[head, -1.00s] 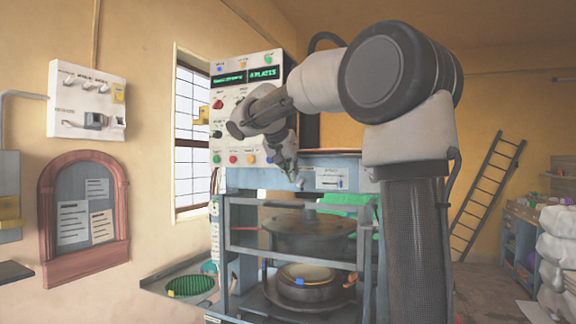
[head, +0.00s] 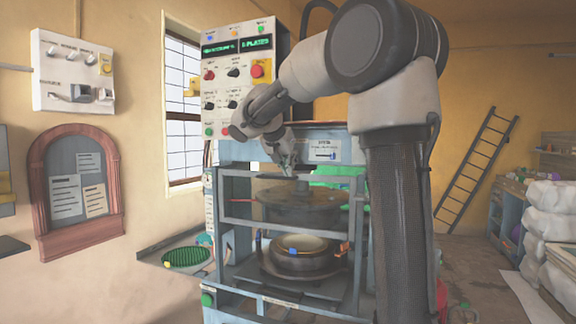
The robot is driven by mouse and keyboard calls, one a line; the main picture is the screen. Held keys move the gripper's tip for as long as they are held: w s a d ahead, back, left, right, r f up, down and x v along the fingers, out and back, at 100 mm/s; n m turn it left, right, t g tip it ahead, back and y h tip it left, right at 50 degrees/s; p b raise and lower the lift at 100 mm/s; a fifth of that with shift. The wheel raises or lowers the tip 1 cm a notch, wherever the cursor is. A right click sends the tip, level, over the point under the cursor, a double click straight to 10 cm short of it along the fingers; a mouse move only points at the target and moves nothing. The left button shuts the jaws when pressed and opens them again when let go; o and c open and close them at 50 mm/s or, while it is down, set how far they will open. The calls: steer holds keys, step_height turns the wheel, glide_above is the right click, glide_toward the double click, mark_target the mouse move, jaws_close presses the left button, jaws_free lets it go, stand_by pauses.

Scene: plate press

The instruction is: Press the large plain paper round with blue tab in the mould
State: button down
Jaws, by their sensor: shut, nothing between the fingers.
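The press (head: 227,262) is a blue-grey frame in the middle of the head view. A dark heavy upper plate (head: 290,205) hangs inside it. Below is the dark round mould (head: 300,265), with a pale round (head: 305,243) lying in it. A blue tab (head: 292,250) shows at its front edge; whether the round is plain is too small to tell. A clear gap separates the upper plate from the mould. My gripper (head: 290,166) is shut and empty, pointing down at the front of the press's top, well above the mould. My arm hides the press's right side.
A control panel (head: 238,78) with coloured buttons and a green display stands behind the press. A green ribbed disc (head: 186,257) lies on a side surface at left. A grey bar (head: 290,226) crosses the press front. White sacks (head: 548,225) are stacked at right.

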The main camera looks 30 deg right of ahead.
glide_toward(288, 227)
steer(key=d+f, duration=0.2)
steer(key=f, duration=0.1)
steer(key=d+f, duration=0.1)
steer(key=shift+w+d+f, duration=0.2)
steer(key=shift+w+f, duration=0.1)
steer(key=shift+f, duration=0.1)
steer(key=shift+s+f, duration=0.1)
steer(key=shift+f, duration=0.25)
steer(key=shift+f, duration=0.1)
